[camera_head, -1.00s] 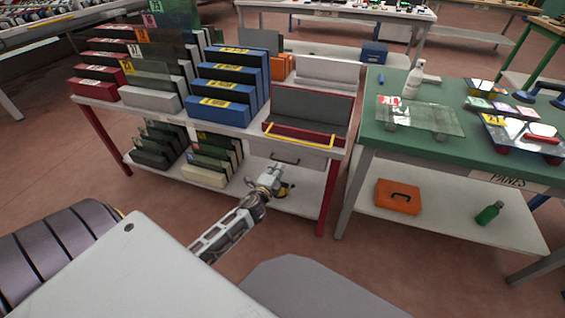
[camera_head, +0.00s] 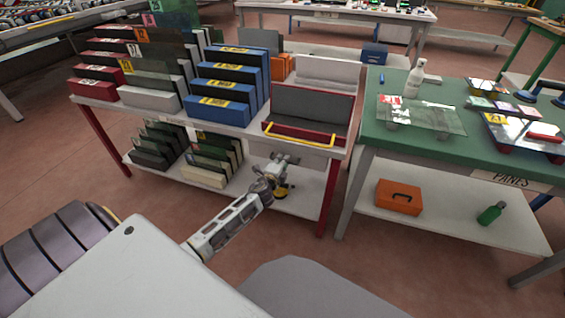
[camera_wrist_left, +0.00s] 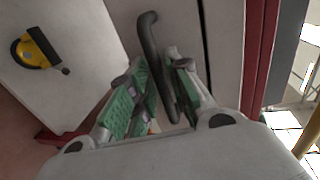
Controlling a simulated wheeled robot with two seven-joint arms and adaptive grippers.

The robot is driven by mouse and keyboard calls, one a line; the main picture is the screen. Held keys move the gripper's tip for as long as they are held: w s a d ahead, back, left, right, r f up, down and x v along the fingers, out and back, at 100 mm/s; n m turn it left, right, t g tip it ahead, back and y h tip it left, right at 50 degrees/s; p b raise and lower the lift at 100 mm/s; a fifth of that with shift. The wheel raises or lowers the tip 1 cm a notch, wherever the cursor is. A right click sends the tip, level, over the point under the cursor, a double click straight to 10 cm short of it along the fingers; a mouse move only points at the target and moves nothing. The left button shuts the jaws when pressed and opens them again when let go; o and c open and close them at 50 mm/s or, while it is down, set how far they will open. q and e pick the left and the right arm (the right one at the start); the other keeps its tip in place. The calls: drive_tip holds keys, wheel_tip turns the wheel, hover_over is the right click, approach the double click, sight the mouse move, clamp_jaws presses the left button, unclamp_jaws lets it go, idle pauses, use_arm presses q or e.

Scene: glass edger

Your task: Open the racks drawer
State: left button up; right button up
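The racks drawer (camera_head: 308,160) is a pale front under the rack table's top and looks shut. In the head view its handle is mostly hidden by my left gripper (camera_head: 284,160), which has its fingertips at the drawer front. In the left wrist view the dark curved handle (camera_wrist_left: 150,38) runs between the green-padded fingers of the left gripper (camera_wrist_left: 157,62), across the pale drawer front (camera_wrist_left: 187,25). The fingers are apart, one on each side of the handle, and do not look closed on it. My right gripper is in neither view.
The rack table (camera_head: 250,133) carries blue, red and grey racks and a red tray with a yellow bar (camera_head: 300,135). A yellow and black tool (camera_wrist_left: 35,50) lies on its lower shelf. A green-topped table (camera_head: 430,150) stands at the right. Red floor is clear in front.

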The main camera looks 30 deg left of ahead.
use_arm(q)
drive_tip(key=shift+w, duration=0.25)
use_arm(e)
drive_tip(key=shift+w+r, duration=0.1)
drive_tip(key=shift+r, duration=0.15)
use_arm(q)
clamp_jaws()
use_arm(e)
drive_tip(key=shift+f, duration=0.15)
